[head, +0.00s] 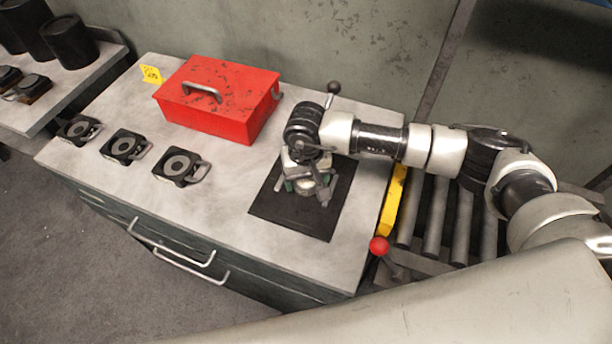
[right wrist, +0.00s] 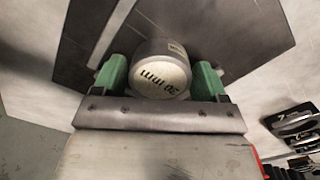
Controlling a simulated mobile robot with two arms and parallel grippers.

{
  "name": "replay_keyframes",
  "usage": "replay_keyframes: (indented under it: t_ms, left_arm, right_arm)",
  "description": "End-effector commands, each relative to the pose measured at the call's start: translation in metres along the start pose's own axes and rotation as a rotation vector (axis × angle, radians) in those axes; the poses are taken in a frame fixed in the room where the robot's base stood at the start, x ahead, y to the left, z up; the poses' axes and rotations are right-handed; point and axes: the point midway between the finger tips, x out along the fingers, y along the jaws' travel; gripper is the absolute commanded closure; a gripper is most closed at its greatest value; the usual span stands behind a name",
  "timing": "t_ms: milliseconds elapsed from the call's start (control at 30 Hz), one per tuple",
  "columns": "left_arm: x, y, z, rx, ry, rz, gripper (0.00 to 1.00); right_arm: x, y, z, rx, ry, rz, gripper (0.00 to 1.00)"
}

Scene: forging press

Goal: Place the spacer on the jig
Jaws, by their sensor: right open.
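The spacer (right wrist: 163,72), a pale metal cylinder marked "20 mm", shows between the green fingers of my right gripper (right wrist: 160,82) in the right wrist view. The fingers are open, one on either side of it; I cannot tell whether they touch it. In the head view my right gripper (head: 308,186) points down over a dark square plate (head: 283,218) on the bench. Metal parts and a black-knobbed lever (head: 333,88) show around the gripper; my arm hides most of the jig, so I cannot tell how the spacer sits on it. My left gripper is not in view.
A red toolbox (head: 222,100) stands at the back of the bench (head: 215,215). Several black ring pieces with handles, one here (head: 181,166), lie at the left. A red-knobbed lever (head: 379,246) and rollers (head: 436,212) are at the right. The bench's front middle is clear.

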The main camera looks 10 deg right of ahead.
Motion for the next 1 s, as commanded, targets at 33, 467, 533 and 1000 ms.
replay_keyframes:
  t_ms: [33,467,533,1000]
  left_arm:
    - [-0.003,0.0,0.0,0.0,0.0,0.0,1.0]
    - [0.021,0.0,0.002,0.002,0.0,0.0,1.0]
    - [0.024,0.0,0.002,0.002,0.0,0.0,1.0]
    - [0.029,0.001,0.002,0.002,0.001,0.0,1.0]
  right_arm:
    - [-0.002,0.0,0.0,0.0,0.0,0.0,0.27]
    - [-0.076,0.0,-0.001,-0.002,0.007,-0.001,0.27]
    - [-0.09,0.0,-0.001,0.0,0.006,-0.001,0.27]
    - [-0.123,0.0,0.0,0.0,0.0,-0.001,0.27]
